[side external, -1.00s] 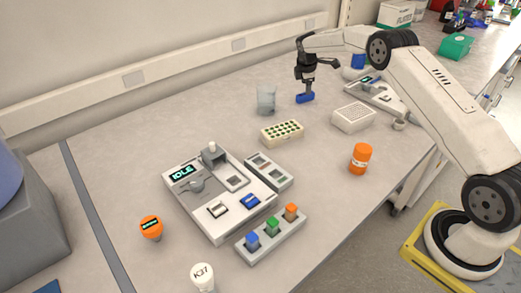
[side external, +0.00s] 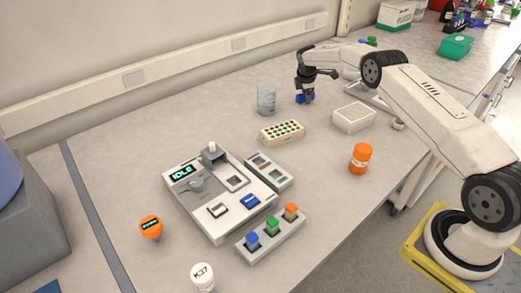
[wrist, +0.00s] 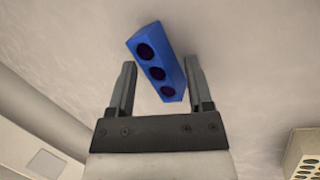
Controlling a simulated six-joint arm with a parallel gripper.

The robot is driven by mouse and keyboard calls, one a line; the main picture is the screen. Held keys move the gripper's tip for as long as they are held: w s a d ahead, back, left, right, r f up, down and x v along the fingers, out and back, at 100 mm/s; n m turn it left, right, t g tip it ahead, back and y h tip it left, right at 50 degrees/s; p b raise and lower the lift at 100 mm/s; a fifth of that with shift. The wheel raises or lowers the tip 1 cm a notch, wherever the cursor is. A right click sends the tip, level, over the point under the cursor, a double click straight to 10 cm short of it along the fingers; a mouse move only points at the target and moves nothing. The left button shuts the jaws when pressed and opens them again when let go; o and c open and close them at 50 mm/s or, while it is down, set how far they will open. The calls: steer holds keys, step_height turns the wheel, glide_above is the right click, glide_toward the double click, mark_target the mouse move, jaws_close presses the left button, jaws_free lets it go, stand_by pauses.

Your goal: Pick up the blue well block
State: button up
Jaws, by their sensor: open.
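The blue well block (wrist: 155,60) is a small blue bar with several dark round wells along its top. In the wrist view it lies on the table, turned at a slant, its lower end between the tips of my gripper (wrist: 160,80). The fingers are open, one on either side, with a gap visible to the block. In the side external view the block (side external: 302,99) shows partly below my gripper (side external: 307,92), which hides some of it near the back of the table.
A clear beaker (side external: 266,99) stands just left of my gripper. A cream tube rack (side external: 282,132) and a white tip box (side external: 353,117) sit in front. An orange bottle (side external: 360,158) and an instrument marked IDLE (side external: 215,197) are nearer the camera.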

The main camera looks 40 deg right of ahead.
jaws_close()
steer(key=shift+r, duration=0.15)
steer(key=shift+r, duration=1.5)
steer(key=shift+s+a+r, duration=0.25)
steer(key=shift+s+r, duration=0.25)
steer(key=shift+r, duration=0.2)
steer(key=s+a+r, duration=0.4)
steer(key=s+r, duration=0.4)
steer(key=s, duration=0.4)
steer(key=shift+a+r, duration=0.15)
steer(key=shift+a, duration=0.15)
